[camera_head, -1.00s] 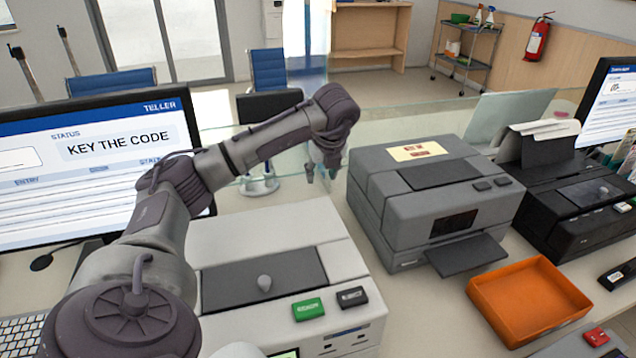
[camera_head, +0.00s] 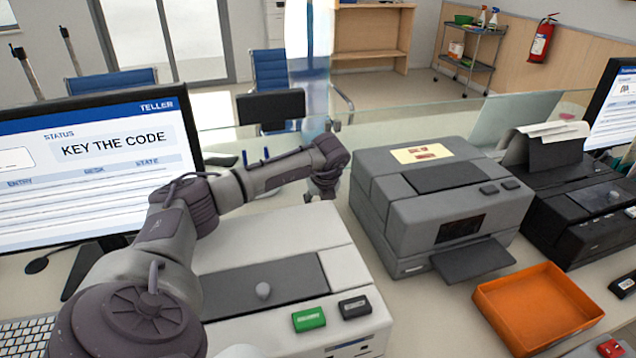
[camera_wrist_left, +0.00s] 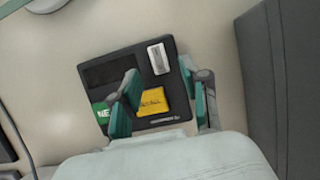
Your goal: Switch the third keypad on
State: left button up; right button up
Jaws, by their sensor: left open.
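A small black keypad (camera_wrist_left: 126,64) lies on the pale counter in the left wrist view, with a dark display, a white rocker switch (camera_wrist_left: 158,59), a green key (camera_wrist_left: 102,115) and a yellow key (camera_wrist_left: 151,102). The frames do not show which keypad in order it is. In the head view my left gripper (camera_head: 318,194) is low between two grey machines, and the keypad is hidden. My right gripper is not in view.
A light grey machine (camera_head: 280,230) stands nearest my left arm, a darker grey machine (camera_head: 400,200) right of the gripper. A monitor (camera_head: 90,170) reads "KEY THE CODE". A glass screen runs behind. An orange tray (camera_head: 535,305) lies at front right.

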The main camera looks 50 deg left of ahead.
pick_arm(q)
jog(key=shift+x, duration=1.05)
grip_shut()
jog(key=shift+w+a+r+g+h, duration=0.15)
jog(key=shift+a+g+h, duration=0.15)
jog(key=shift+h, duration=0.3)
jog(key=shift+w+a+g+h, duration=0.15)
jog(key=shift+g+h, duration=0.35)
jog(key=shift+h, duration=0.5)
grip_release()
